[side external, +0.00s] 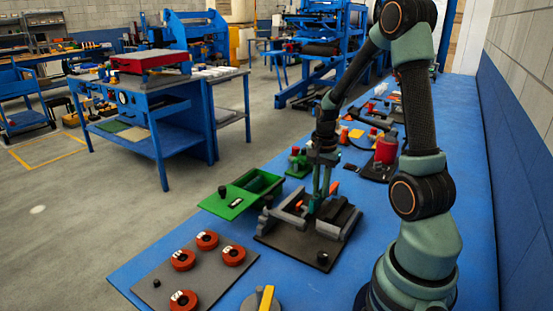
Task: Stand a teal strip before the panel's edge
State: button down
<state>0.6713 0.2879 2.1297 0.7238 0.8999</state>
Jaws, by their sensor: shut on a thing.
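My gripper (321,192) points down over a dark fixture plate (285,243) with light grey bars. It is shut on a narrow teal piece, which I take for the teal strip (326,178); strip and fingers are hard to tell apart at this size. The strip looks roughly upright. Its lower end is low among the bars, and I cannot tell whether it touches anything. A dark flat piece (346,217) between the bars may be the panel; its edge is partly hidden by my gripper.
A green tray (222,207) with an open compartment stands left of the fixture. A grey plate (213,277) with several red round pieces lies front left. A grey disc with a yellow bar (266,299) is at the front. A red cylinder (386,151) and small parts stand behind.

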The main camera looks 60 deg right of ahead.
aim_at(320, 205)
jog(key=shift+f, duration=0.35)
dwell(0.6)
jog(key=shift+f, duration=0.3)
jog(key=shift+f, duration=0.65)
jog(key=shift+f, duration=0.25)
dwell(0.4)
jog(key=shift+s+a+f, duration=0.1)
jog(key=shift+s+f, duration=0.05)
jog(key=shift+f, duration=0.1)
dwell(0.6)
dwell(0.4)
jog(key=c, duration=1.1)
grip_release()
jog(key=shift+c, duration=0.2)
jog(key=shift+s, duration=0.1)
